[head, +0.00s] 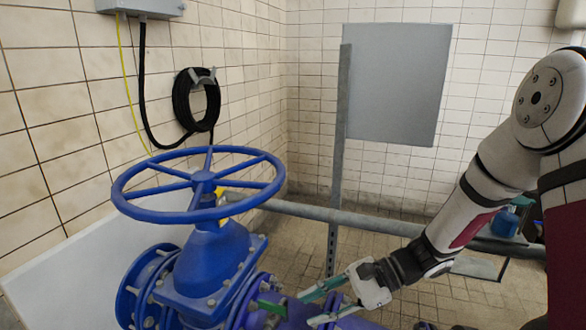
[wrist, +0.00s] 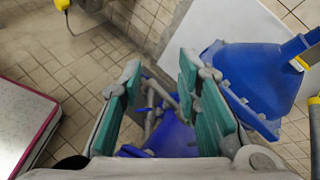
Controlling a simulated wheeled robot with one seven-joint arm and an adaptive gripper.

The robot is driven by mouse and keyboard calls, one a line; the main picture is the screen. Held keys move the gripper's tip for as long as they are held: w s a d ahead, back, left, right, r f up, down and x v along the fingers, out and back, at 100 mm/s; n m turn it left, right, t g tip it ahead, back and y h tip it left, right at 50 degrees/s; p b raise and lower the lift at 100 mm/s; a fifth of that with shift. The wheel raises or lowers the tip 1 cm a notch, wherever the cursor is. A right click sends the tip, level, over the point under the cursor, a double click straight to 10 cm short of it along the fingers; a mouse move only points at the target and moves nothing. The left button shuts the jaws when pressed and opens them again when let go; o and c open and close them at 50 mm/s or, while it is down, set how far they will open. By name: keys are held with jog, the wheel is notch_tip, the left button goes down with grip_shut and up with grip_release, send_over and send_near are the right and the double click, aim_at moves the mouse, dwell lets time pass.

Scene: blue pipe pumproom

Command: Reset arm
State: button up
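My gripper (head: 306,309) is at the lower middle of the head view, at the end of my arm coming in from the right. Its fingers reach left, in front of or close to the blue pipework; I cannot tell if they touch it. In the wrist view my gripper (wrist: 160,68) shows two teal-padded fingers spread apart. I see nothing held between them; blue pipe parts lie beyond the gap.
A blue valve handwheel (head: 200,184) tops a blue valve body (head: 212,272) left of my gripper. A grey panel (head: 397,85) stands on a metal post (head: 338,170) behind. A grey horizontal pipe (head: 350,217) crosses behind my arm. A coiled black hose (head: 196,102) hangs on the wall.

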jog(key=s+d+r+n+t+h+p, duration=0.2)
jog(key=s+d+r+n+h, duration=0.4)
jog(key=s+r, duration=0.5)
jog(key=s+d+r+n+t+h+p, duration=0.3)
jog(key=s+d+r+n+h, duration=0.3)
jog(key=s+r, duration=0.6)
jog(key=shift+s+d+r+t+h+p, duration=0.2)
jog(key=shift+d+r+t+h+p, duration=0.15)
jog(key=shift+d+r+p, duration=0.65)
jog(key=shift+d+f, duration=0.2)
jog(key=shift+f, duration=0.1)
